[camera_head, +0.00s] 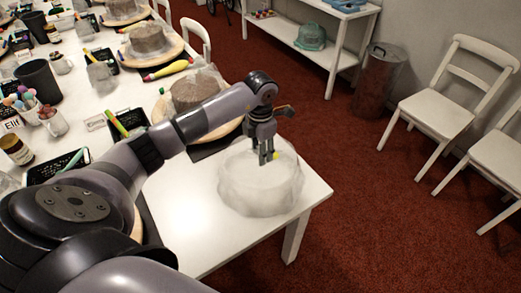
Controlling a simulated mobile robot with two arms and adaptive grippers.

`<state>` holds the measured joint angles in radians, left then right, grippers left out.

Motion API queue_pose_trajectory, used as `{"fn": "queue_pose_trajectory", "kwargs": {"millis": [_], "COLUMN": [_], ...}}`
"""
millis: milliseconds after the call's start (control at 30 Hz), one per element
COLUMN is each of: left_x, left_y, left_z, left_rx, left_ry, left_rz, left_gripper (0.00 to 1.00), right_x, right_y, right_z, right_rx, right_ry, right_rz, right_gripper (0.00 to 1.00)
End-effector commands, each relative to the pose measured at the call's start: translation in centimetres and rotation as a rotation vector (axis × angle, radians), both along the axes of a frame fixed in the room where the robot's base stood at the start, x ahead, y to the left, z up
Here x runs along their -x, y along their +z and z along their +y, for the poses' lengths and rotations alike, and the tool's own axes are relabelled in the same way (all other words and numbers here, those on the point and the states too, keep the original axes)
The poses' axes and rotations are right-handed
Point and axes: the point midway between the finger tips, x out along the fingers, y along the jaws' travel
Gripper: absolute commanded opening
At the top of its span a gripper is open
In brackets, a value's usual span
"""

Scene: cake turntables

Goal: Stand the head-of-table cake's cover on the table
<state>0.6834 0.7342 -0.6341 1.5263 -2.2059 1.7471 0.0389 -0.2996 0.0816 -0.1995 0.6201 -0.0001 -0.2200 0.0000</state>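A pale, cloudy, see-through cover (260,188) is upright at the near right corner of the white table (205,232). Its lower rim looks to be at the tabletop, but I cannot tell whether it touches. My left gripper (268,158) points down at the top of the cover, its fingers close together. A small yellow spot shows beside the fingertips. I cannot tell whether they grip the cover. A brown cake (190,88) stands on a round wooden board behind my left forearm, which hides part of it. My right gripper is not in view.
More cakes (147,40) on boards, black baskets (128,122), a dark cup (38,80) and jars (15,148) crowd the table's left side. The tabletop in front of the cover is bare. White chairs (440,105) and a bin (381,78) stand to the right.

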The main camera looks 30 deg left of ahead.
Motion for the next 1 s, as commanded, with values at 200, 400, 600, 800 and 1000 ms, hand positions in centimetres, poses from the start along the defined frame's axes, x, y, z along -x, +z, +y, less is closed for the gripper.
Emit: {"fn": "queue_pose_trajectory", "kwargs": {"millis": [200,400,600,800,1000], "left_x": [-0.2,-0.2,-0.1,-0.1,0.0], "left_y": [1.3,5.3,9.5,11.9,12.4], "left_z": [0.0,0.0,0.0,0.0,0.0], "left_rx": [-0.001,-0.001,-0.001,0.0,0.0], "left_ry": [0.0,-0.002,-0.001,0.0,0.0], "left_rz": [-0.006,-0.008,-0.006,-0.002,0.0], "left_gripper": [0.38,0.38,0.38,0.38,0.38], "right_x": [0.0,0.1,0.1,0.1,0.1], "right_y": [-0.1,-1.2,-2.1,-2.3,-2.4], "right_z": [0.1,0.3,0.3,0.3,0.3], "right_rx": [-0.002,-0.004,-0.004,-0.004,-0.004], "right_ry": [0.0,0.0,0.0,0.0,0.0], "right_rz": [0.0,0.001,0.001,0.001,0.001], "right_gripper": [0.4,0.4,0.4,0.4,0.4]}}
